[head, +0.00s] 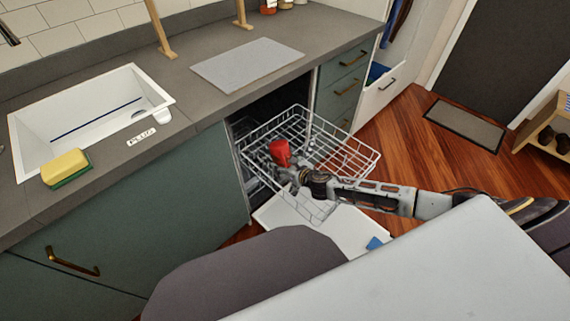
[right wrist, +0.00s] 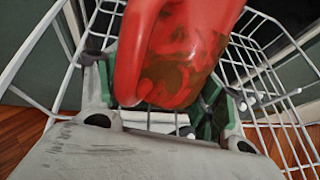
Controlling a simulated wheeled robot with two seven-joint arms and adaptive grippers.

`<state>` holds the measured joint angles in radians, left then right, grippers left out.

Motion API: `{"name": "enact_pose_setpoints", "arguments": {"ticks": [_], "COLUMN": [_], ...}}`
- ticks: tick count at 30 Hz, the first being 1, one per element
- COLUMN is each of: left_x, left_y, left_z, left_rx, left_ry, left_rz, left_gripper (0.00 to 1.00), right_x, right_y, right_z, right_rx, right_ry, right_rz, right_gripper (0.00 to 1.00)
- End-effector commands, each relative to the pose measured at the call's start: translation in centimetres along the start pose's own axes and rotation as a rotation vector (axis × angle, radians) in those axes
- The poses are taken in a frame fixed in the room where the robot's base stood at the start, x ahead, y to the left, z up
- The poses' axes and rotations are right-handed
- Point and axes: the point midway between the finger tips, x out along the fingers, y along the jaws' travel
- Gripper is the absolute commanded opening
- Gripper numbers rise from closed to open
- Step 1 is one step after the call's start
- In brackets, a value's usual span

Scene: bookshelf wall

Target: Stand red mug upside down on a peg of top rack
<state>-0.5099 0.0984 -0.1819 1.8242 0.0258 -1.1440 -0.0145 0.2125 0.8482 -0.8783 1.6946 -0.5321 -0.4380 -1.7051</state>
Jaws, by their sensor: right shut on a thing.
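The red mug (head: 280,152) is held over the left part of the white wire top rack (head: 340,131), which is pulled out of the dishwasher. My right gripper (head: 289,171) is shut on the mug. In the right wrist view the mug (right wrist: 185,45) fills the top middle between the fingers (right wrist: 165,118), with the rack wires around and below it. Short white-tipped pegs (right wrist: 268,99) show at the right of the mug there. I cannot tell whether the mug touches a peg or which way its mouth faces. My left gripper is not in view.
The dishwasher's open door (head: 275,214) lies below the rack, with a small blue item (head: 377,243) near its edge. The counter holds a sink (head: 90,112), a yellow-green sponge (head: 66,167) and a grey board (head: 247,64).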

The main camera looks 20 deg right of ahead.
Motion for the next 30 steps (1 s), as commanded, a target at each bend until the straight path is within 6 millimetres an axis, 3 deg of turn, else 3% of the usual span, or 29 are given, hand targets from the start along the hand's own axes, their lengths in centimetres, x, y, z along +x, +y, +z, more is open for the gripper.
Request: {"name": "enact_pose_setpoints", "arguments": {"ticks": [29, 30], "left_x": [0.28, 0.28], "left_y": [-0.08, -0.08], "left_z": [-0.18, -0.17], "left_rx": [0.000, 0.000], "left_ry": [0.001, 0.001], "left_rz": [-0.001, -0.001], "left_gripper": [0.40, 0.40], "right_x": [0.12, 0.12], "right_y": [0.01, 0.01], "right_z": [-0.11, -0.12], "right_rx": [0.000, 0.000], "right_ry": [-0.001, -0.001], "right_rz": [0.000, 0.000], "right_gripper": [0.12, 0.72]}}
